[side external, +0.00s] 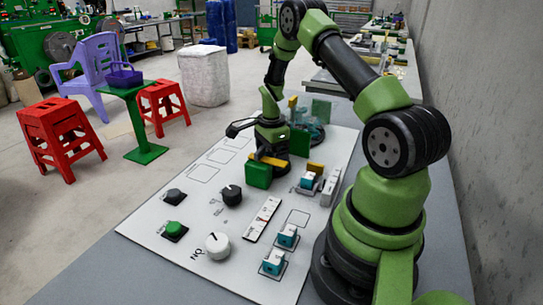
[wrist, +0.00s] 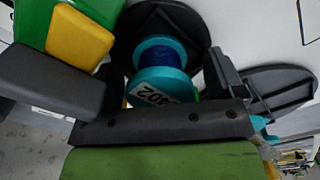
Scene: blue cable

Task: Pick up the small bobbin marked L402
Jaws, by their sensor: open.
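The small bobbin (wrist: 160,78) is in the wrist view, with teal flanges and dark blue cable wound between them. A white label on its near flange shows "402", turned over; its first character is not clear. My gripper (wrist: 150,72) is open, with a dark finger on either side of the bobbin in the picture. I cannot tell whether either finger touches it. In the side external view my gripper (side external: 270,150) points down over the far part of the white panel, and I cannot make out the bobbin there.
A green block (side external: 258,176) with a yellow piece stands beside my gripper on the white panel (side external: 190,215). The yellow piece (wrist: 80,38) is close to my left finger in the wrist view. Black round parts (wrist: 265,85) lie around the bobbin. Knobs (side external: 217,245) and teal-topped terminals (side external: 288,236) sit nearer.

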